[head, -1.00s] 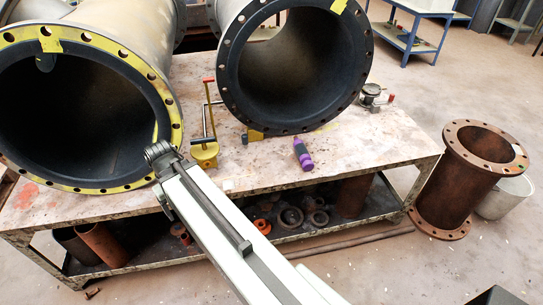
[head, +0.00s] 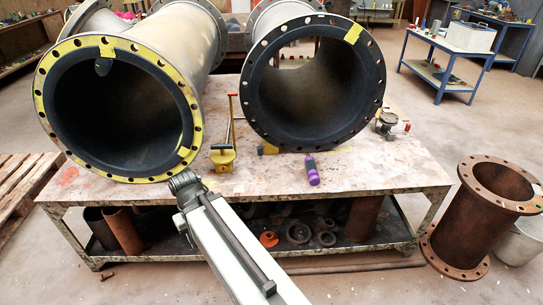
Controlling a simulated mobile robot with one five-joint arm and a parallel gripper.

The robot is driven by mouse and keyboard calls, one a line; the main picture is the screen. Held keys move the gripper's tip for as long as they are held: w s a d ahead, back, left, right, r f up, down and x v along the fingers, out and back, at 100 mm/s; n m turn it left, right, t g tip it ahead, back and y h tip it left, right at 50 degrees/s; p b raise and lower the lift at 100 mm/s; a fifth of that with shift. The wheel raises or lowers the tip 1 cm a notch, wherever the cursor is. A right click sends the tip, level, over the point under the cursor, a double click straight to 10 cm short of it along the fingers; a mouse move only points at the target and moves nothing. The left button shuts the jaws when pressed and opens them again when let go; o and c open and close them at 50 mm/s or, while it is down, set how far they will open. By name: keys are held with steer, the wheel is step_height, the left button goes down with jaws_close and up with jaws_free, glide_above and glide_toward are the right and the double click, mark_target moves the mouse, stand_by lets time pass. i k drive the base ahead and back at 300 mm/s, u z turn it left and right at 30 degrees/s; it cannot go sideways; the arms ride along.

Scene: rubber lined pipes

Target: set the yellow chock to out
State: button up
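A small yellow block (head: 268,149), which looks like the chock, sits on the bench under the front edge of the right pipe (head: 318,138). To its left stands a yellow base (head: 223,158) with an upright lever topped by a red grip (head: 232,95). I cannot tell whether these two yellow parts are linked. My gripper (head: 184,184) is at the end of my white arm, in front of the left pipe's lower rim and left of both yellow parts in the picture. Its fingers are too small and dark to tell open from shut.
The left pipe (head: 42,98) has a yellow flange. A small metal fitting (head: 386,123) is farther right. A rusty flanged pipe (head: 482,222) stands on the floor at right.

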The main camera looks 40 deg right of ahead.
mark_target(269, 149)
steer(key=u, duration=1.45)
steer(key=i, duration=1.15)
steer(key=z, duration=3.1)
steer(key=i, duration=1.05)
steer(key=u, duration=0.05)
